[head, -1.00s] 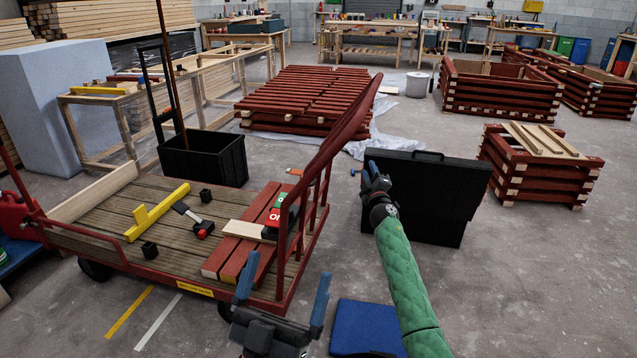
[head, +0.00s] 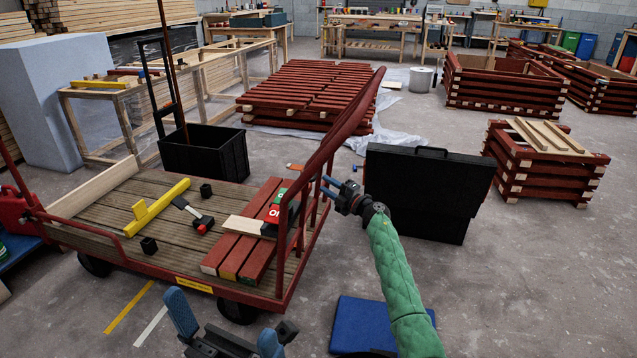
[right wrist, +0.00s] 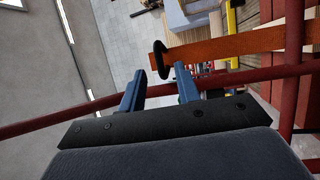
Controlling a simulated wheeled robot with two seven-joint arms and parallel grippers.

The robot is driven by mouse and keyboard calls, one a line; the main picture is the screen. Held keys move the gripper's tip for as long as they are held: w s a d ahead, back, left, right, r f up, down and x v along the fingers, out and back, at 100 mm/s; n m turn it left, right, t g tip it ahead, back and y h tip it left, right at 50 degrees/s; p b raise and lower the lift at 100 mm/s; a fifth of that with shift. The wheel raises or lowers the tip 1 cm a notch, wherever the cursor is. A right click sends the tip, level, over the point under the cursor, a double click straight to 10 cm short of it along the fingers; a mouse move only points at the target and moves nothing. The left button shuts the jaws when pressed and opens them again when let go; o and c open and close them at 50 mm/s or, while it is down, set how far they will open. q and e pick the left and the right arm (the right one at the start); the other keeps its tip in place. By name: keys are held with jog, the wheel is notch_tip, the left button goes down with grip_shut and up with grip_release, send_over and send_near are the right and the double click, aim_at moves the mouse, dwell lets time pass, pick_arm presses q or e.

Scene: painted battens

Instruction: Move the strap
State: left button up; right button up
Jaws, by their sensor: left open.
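An orange strap (right wrist: 240,47) with a black ring (right wrist: 160,60) at its end shows in the right wrist view. A small orange piece (head: 295,167) shows beyond the cart's rail in the head view; I cannot tell if it is the same strap. My right gripper (head: 331,187) is beside the cart's red end rail. In the right wrist view its blue fingers (right wrist: 158,75) are apart, with the ring in front of the gap between their tips; I cannot tell if they touch. My left gripper (head: 226,326) is open and empty at the bottom of the head view.
The red cart (head: 190,285) carries red battens (head: 238,255), a yellow batten piece (head: 158,207) and a mallet (head: 194,214). Its curved rail (head: 338,122) rises near my right gripper. A black case (head: 425,195) stands right of it. A blue mat (head: 365,320) lies in front.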

jog(key=shift+b+x, duration=0.4)
jog(key=shift+x, duration=1.75)
jog(key=shift+r, duration=0.1)
grip_shut()
